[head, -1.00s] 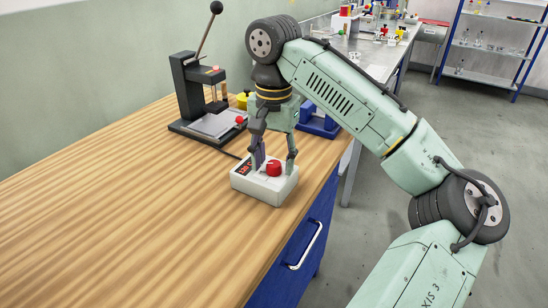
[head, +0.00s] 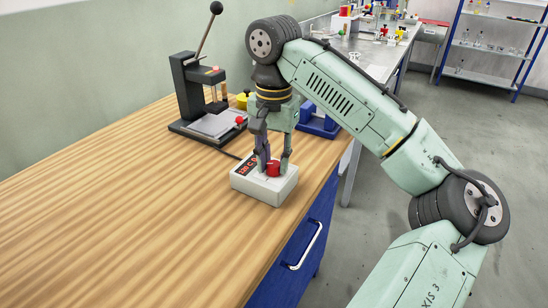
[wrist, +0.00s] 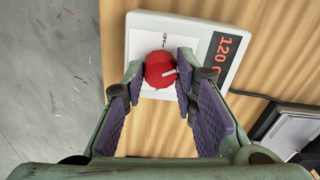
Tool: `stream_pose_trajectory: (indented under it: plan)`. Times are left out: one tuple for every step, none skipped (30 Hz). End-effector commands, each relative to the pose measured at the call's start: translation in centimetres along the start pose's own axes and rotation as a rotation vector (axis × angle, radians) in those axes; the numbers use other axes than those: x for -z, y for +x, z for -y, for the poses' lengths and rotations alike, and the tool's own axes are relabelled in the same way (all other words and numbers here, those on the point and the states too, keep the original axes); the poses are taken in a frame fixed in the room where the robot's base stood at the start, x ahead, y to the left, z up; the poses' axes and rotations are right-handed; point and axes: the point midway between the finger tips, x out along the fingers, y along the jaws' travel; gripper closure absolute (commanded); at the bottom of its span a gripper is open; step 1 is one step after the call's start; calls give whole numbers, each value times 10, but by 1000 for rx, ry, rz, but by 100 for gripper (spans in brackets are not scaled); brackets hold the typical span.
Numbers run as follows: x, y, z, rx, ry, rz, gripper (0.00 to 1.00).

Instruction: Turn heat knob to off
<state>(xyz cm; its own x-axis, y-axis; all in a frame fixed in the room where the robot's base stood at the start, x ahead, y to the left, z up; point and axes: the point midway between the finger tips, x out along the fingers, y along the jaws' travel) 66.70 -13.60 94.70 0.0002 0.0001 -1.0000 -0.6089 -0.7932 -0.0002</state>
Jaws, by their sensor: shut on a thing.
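The heat knob (head: 273,169) is a red round knob on top of a white control box (head: 262,189) on the wooden bench. In the wrist view the knob (wrist: 159,70) has a white pointer mark, directed to the right and slightly up in the picture. A dark display with red characters reading 120 C (wrist: 222,55) is beside the knob. My gripper (head: 273,165) points down over the box. Its purple-padded fingers are shut on the knob, one on each side.
A black lever press (head: 203,95) with a grey base plate and a red-tipped part stands behind the box. A blue item (head: 318,122) is at the bench's far right. The wooden bench top (head: 120,215) is clear at the left and front.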

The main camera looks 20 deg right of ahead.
Motion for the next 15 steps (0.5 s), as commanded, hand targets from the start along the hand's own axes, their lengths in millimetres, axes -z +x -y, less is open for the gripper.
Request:
stream_pose_trajectory:
  plan:
    - [0,-1,1,2,-6,0,100]
    - [0,-2,1,2,-11,0,100]
    - [0,-2,1,2,-20,0,100]
    - [0,-3,1,2,-29,0,100]
    - [0,-3,1,2,-39,1,100]
    - [0,-4,1,2,-55,1,100]
    - [0,-4,1,2,-70,1,100]
    - [0,-4,1,2,-86,1,100]
    - [0,-5,1,2,-110,1,100]
    - [0,-6,1,3,-129,2,100]
    - [0,-6,1,3,-151,2,100]
    - [0,-6,1,3,-182,1,100]
    - [0,-7,1,3,-207,1,100]
    - [0,-7,1,4,-232,2,100]
    - [0,-7,1,3,-268,1,100]
